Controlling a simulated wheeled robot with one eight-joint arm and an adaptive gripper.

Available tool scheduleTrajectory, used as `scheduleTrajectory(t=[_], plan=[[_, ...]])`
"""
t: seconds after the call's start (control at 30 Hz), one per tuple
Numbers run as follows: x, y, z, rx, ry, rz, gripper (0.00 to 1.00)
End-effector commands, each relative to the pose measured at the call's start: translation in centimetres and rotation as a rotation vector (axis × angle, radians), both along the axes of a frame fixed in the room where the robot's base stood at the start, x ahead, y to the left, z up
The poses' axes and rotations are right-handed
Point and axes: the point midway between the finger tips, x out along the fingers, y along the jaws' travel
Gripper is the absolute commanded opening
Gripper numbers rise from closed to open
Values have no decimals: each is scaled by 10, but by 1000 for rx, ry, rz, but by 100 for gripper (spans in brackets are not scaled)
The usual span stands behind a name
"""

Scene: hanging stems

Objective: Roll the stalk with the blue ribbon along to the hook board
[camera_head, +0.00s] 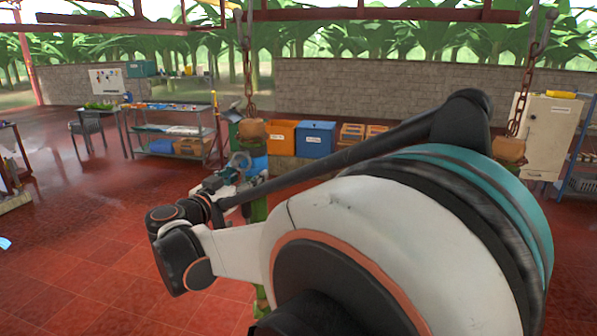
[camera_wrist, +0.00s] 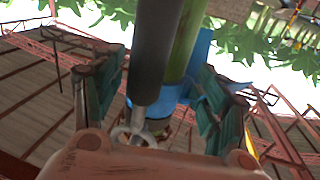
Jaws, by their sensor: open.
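The stalk with the blue ribbon hangs from a chain on the overhead rail in the head view. In the wrist view the green stem (camera_wrist: 187,45) and blue ribbon (camera_wrist: 172,94) lie between the fingers of my gripper (camera_wrist: 163,98). The fingers are open on either side, with gaps to the stalk. In the head view my gripper (camera_head: 232,172) is small beside the stalk. A white board (camera_head: 107,82) stands at the back left; I cannot tell whether it is the hook board.
Another chain-hung brown top (camera_head: 509,149) is at right, its lower part hidden by my arm. An overhead rail (camera_head: 385,15) crosses the top. Orange (camera_head: 281,137) and blue bins (camera_head: 315,139) stand behind, and a metal shelf table (camera_head: 172,132) at left. Red floor is clear at lower left.

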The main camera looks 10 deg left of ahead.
Motion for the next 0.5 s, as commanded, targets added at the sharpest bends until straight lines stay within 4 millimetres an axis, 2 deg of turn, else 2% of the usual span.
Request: scheduleTrajectory(t=[0.1,0.2,0.5], plan=[[18,-6,0,0,0,-1,67],[28,-8,0,0,0,-1,67],[37,-11,0,0,1,0,67]])
